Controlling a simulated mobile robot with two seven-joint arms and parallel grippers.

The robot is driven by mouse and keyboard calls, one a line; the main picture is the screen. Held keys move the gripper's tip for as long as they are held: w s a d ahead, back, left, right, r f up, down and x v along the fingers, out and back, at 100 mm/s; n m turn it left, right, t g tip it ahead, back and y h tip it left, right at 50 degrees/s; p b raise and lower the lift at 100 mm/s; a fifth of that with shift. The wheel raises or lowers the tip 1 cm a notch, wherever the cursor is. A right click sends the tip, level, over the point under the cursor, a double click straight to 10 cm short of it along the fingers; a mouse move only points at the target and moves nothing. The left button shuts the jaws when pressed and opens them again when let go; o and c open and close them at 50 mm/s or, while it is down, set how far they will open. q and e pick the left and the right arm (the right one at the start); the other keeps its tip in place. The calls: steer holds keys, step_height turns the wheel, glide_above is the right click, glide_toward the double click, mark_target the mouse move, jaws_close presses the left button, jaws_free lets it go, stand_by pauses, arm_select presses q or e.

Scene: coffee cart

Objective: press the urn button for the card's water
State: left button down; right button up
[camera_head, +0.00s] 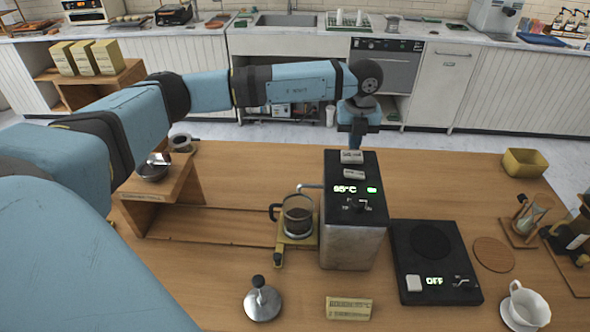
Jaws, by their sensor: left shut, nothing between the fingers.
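The urn (349,240) is a metal box with a black top near the table's middle. Its display (350,189) reads 95°C beside a small green light. Two pale labelled blocks and a small knob or lever (357,206) are on its top. A glass press pot (297,214) with dark contents stands left of it by the spout. A pale card-like block (349,308) lies in front; its writing is too small to read. My left gripper (352,145) points down at the urn's far edge, shut and empty; its fingertips are hard to make out. My right gripper is out of view.
A black hot plate (411,289) reading OFF stands right of the urn. A plunger lid (262,300) lies at front left. A white cup (525,307), a cork mat (494,254) and an hourglass (529,217) are at right. A wooden stand (160,191) is at left.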

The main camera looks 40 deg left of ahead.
arm_select(q)
steer(key=shift+f+b, duration=0.9)
steer(key=shift+f, duration=0.5)
steer(key=shift+r, duration=0.15)
steer(key=shift+r+p, duration=0.75)
steer(key=shift+r, duration=0.5)
stand_by(1.1)
steer(key=shift+r+p, duration=1.2)
steer(key=shift+r, duration=1.35)
steer(key=shift+f, duration=0.1)
